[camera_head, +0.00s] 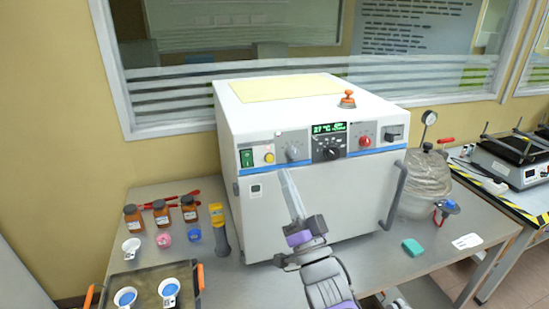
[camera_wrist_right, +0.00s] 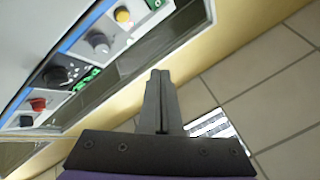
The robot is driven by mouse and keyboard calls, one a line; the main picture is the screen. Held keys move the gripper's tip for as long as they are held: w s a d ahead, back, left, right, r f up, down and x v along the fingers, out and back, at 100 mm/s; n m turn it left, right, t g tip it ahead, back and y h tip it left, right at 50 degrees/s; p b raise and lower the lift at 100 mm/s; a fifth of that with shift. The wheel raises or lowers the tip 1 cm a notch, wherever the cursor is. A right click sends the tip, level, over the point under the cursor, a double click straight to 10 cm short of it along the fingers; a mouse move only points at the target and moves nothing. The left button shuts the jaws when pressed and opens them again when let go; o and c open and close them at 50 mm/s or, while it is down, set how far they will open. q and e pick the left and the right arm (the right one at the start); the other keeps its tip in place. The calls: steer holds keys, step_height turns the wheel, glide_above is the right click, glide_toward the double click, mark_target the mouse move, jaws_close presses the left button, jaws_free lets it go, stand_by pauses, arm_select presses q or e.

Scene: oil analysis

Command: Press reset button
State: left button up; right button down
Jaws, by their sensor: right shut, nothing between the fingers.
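A white box-shaped machine (camera_head: 310,190) stands on the table with a control panel on its upper front. The panel has a green rocker switch (camera_head: 246,158), a yellow button (camera_head: 269,157), a grey knob (camera_head: 292,153), a black dial (camera_head: 331,149) and a red knob (camera_head: 365,141). I cannot read which control is labelled reset. My right gripper (camera_head: 284,172) is shut and empty, its tips just below the yellow button and grey knob. In the right wrist view the shut fingers (camera_wrist_right: 158,76) are apart from the panel, with the yellow button (camera_wrist_right: 122,15) beyond them. My left gripper is out of view.
An orange-red knob (camera_head: 347,99) sits on the machine's top. Brown bottles (camera_head: 161,213), a yellow-grey tool (camera_head: 219,229) and a tray (camera_head: 145,283) are at left. A door handle (camera_head: 396,195) juts out at right, near a bag-covered vessel (camera_head: 426,178) and a teal block (camera_head: 413,247).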

mark_target(270, 158)
steer(key=w+a+f+b, duration=0.1)
steer(key=w+a+b, duration=0.1)
steer(key=w, duration=0.6)
steer(key=shift+a+f, duration=0.35)
steer(key=shift+f, duration=0.05)
steer(key=shift+w, duration=0.15)
stand_by(1.8)
steer(key=shift+w+a+f, duration=0.1)
steer(key=shift+w, duration=0.25)
steer(key=shift+w+a+f, duration=0.1)
steer(key=shift+w+a, duration=0.05)
steer(key=shift+w, duration=0.2)
stand_by(0.6)
steer(key=shift+s, duration=0.2)
steer(key=shift+s+d, duration=0.25)
steer(key=shift+s, duration=0.3)
steer(key=shift+r, duration=0.2)
